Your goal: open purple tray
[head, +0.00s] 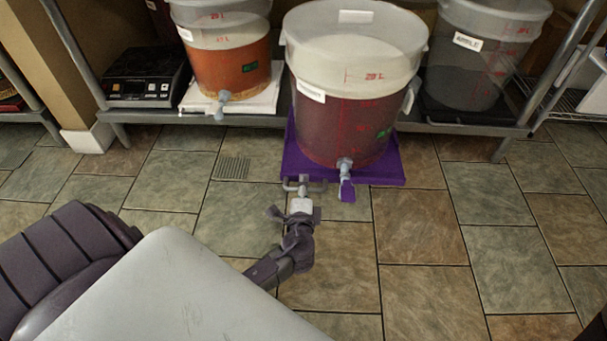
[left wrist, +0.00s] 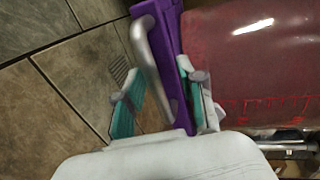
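The purple tray (head: 390,174) lies under a large bucket (head: 345,125) of dark red liquid and juts past the shelf's front edge. My left gripper (head: 304,186) is at the tray's front left. In the left wrist view, the tray's purple edge (left wrist: 168,25) and a silver bar handle (left wrist: 153,65) reach between the fingers of my left gripper (left wrist: 165,105). The fingers are open and spread, one on each side of the handle. I cannot tell whether a finger touches it. My right gripper is not in view.
The bucket's spigot with a purple lever (head: 346,190) hangs just right of my left gripper. An orange-filled bucket (head: 232,75), a black scale (head: 145,80) and a grey bucket (head: 475,75) stand on the shelf (head: 455,129). The tiled floor in front is clear.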

